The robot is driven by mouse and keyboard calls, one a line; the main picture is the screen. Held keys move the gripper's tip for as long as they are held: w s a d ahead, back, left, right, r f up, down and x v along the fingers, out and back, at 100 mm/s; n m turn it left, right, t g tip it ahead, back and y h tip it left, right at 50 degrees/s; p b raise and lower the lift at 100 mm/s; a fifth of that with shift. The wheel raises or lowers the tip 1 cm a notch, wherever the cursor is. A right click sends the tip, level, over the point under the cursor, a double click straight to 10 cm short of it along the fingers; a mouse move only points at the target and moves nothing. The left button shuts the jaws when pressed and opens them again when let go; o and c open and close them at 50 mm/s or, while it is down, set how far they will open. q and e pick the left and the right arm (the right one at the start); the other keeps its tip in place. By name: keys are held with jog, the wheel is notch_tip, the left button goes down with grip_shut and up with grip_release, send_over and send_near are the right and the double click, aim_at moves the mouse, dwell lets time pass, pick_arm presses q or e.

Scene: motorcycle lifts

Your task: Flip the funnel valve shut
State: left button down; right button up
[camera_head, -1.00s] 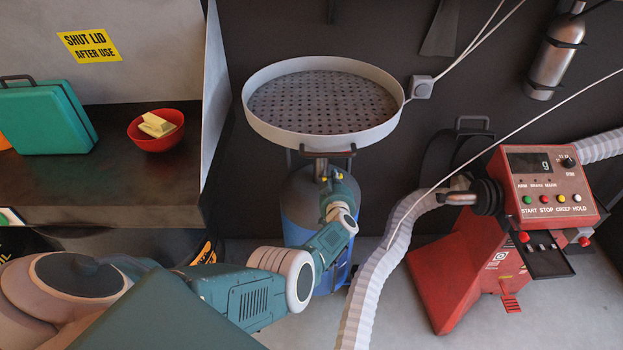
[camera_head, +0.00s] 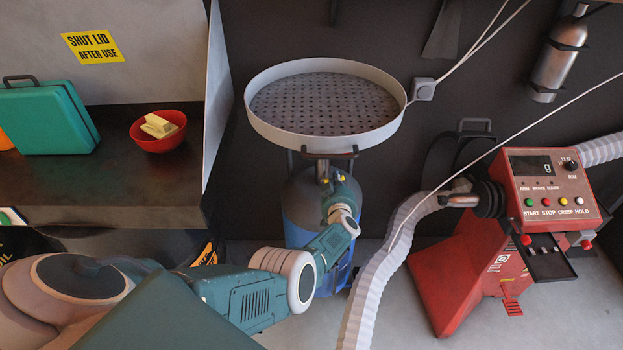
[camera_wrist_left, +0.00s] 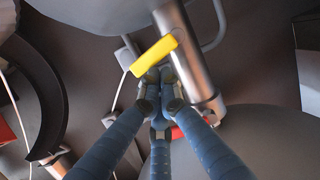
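The funnel (camera_head: 325,132) is a wide white pan with a perforated dark plate, standing on a blue drum (camera_head: 302,205). Its metal pipe shows in the left wrist view (camera_wrist_left: 190,55), running down from the pan. A yellow valve lever (camera_wrist_left: 153,56) slants across the front of the pipe, its free end towards lower left. My left gripper (camera_head: 335,180) is at the pipe under the funnel's front rim. In the left wrist view its blue fingers (camera_wrist_left: 159,82) are closed together, with the tips just below the lever. Whether they touch it is unclear. My right gripper is out of view.
A ribbed white hose (camera_head: 395,250) rises right of the drum to a red machine (camera_head: 545,185). A bench (camera_head: 95,185) with a teal case (camera_head: 48,118) and red bowl (camera_head: 158,138) is at left. A dark handle (camera_head: 328,154) sticks out from the funnel's front rim.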

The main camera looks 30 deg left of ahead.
pick_arm(q)
jog(key=shift+w+a+r, duration=0.15)
jog(key=shift+r, duration=0.2)
dwell(0.3)
